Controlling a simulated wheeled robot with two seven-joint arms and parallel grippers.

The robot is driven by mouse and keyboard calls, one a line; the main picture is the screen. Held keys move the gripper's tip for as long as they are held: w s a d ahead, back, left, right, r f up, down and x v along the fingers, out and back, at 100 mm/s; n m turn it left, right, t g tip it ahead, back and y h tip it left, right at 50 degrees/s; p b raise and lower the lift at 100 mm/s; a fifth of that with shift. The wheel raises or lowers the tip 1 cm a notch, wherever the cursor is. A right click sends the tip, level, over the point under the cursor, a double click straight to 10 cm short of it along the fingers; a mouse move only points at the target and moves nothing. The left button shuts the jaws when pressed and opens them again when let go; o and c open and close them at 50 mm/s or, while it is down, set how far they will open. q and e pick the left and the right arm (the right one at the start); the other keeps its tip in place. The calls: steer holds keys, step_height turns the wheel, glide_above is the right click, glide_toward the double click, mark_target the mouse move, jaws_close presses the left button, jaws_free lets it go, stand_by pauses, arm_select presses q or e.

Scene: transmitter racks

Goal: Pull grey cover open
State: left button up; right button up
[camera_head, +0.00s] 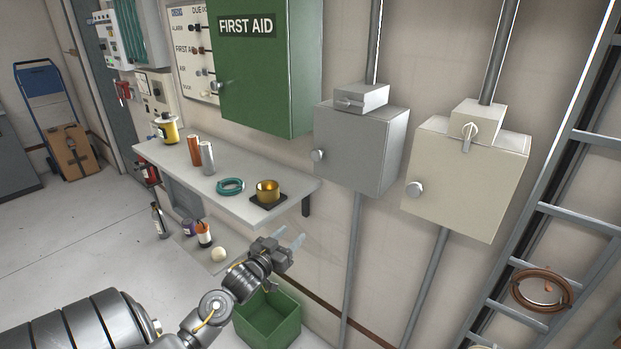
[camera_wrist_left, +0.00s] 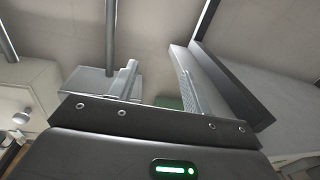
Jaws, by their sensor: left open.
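The grey cover (camera_head: 355,150) is the front of a grey box on the wall, with a round knob (camera_head: 318,155) at its left edge. It looks shut. My left gripper (camera_head: 290,246) is open and empty, lower left of the grey box, in front of the wall and right of the shelf's end. It is apart from the cover and knob. Its spread fingers also show in the left wrist view (camera_wrist_left: 158,88). My right gripper is not in view.
A cream box (camera_head: 465,180) with its own knob hangs right of the grey one. A green first aid cabinet (camera_head: 265,80) hangs at the upper left. The wall shelf (camera_head: 215,186) holds several items. A green crate (camera_head: 268,318) stands below my gripper.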

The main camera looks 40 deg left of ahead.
mark_target(314, 156)
arm_select(q)
steer(key=s+d+r+m+t+h, duration=0.1)
steer(key=s+r+t, duration=0.1)
steer(key=r, duration=0.7)
steer(key=s+d+r+m+t+h, duration=0.1)
steer(key=s+d+r+t, duration=0.15)
steer(key=r, duration=0.75)
steer(key=p+x, duration=0.1)
steer(key=x, duration=0.2)
steer(key=p+x, duration=0.1)
steer(key=x, duration=0.3)
steer(key=p+x, duration=0.1)
steer(key=x, duration=0.2)
steer(key=shift+w+a+f, duration=0.15)
steer(key=shift+w+a, duration=0.3)
steer(key=shift+w, duration=0.5)
jaws_close()
